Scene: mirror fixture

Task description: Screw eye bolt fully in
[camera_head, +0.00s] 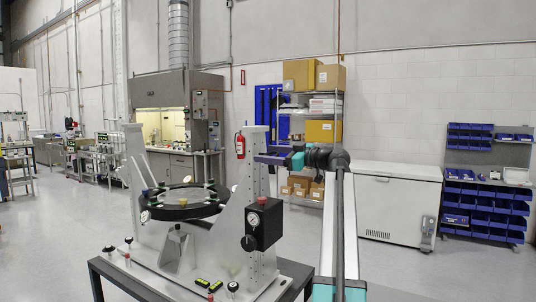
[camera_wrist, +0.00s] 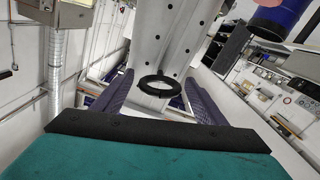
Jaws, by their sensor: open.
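The eye bolt (camera_wrist: 158,86) shows in the wrist view as a black ring in front of a pale fixture upright (camera_wrist: 165,40) with dark holes. My gripper (camera_wrist: 158,80) is open, with one purple-blue finger on each side of the ring. A gap shows between the ring and each finger, and the bolt's shank is hidden. In the head view my gripper (camera_head: 258,159) is at the upper part of the fixture's right upright (camera_head: 252,140). The eye bolt is too small to make out there.
The fixture holds a round black mirror ring (camera_head: 185,213) between its uprights. A black box with a gauge (camera_head: 264,222) is on the right upright, below my gripper. The fixture stands on a dark table (camera_head: 120,278). A white chest freezer (camera_head: 395,200) stands behind to the right.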

